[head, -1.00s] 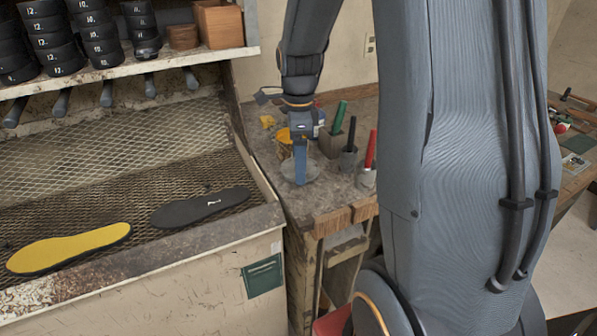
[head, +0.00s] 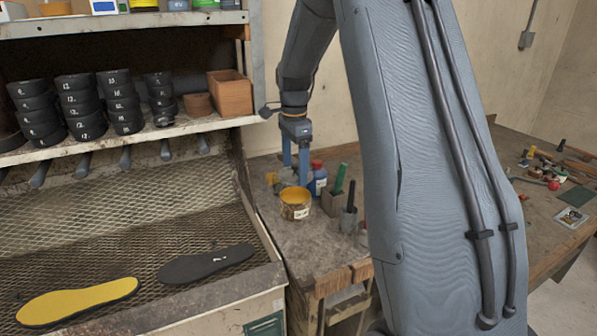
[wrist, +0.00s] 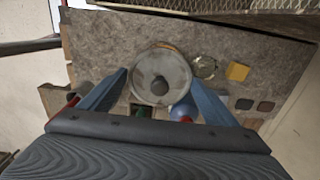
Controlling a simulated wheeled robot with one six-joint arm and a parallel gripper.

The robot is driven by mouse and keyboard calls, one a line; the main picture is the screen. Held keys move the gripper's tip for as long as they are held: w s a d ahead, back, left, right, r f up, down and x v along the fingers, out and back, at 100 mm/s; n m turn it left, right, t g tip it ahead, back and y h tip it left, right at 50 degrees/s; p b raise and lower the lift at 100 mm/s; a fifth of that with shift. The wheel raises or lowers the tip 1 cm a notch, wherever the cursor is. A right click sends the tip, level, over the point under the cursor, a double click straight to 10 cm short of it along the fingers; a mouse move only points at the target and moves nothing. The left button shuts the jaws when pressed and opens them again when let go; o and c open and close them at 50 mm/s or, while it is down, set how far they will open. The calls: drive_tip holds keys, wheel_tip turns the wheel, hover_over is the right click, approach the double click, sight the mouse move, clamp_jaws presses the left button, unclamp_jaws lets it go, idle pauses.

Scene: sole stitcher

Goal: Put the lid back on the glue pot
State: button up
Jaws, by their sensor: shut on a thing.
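The glue pot (head: 296,205) is a yellow tub standing on the bench, its top open with amber glue showing in the head view. My gripper (head: 297,172) is above and slightly behind the pot in that view, fingers pointing down. In the wrist view my gripper (wrist: 156,75) has its blue fingers on either side of the round grey lid (wrist: 145,92), which has a dark knob in its middle. The fingers are shut on the lid at its rim.
A blue-and-white bottle with a red cap (head: 319,178) stands close right of the pot. Right of it are a holder with a green-handled tool (head: 340,178) and a cup with a dark-handled tool (head: 349,220). A yellow block (wrist: 238,71) lies on the bench.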

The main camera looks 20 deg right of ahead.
drive_tip(key=shift+w+d, duration=0.15)
drive_tip(key=shift+w, duration=0.2)
drive_tip(key=shift+f+b, duration=1.4)
drive_tip(key=shift+f, duration=0.8)
drive_tip(key=shift+f+b, duration=0.35)
drive_tip(key=shift+f, duration=0.65)
drive_tip(key=shift+f+p, duration=0.15)
drive_tip(key=shift+p, duration=0.35)
drive_tip(key=o, duration=1)
drive_tip(key=shift+r+p, duration=2.1)
drive_tip(key=shift+r, duration=1.4)
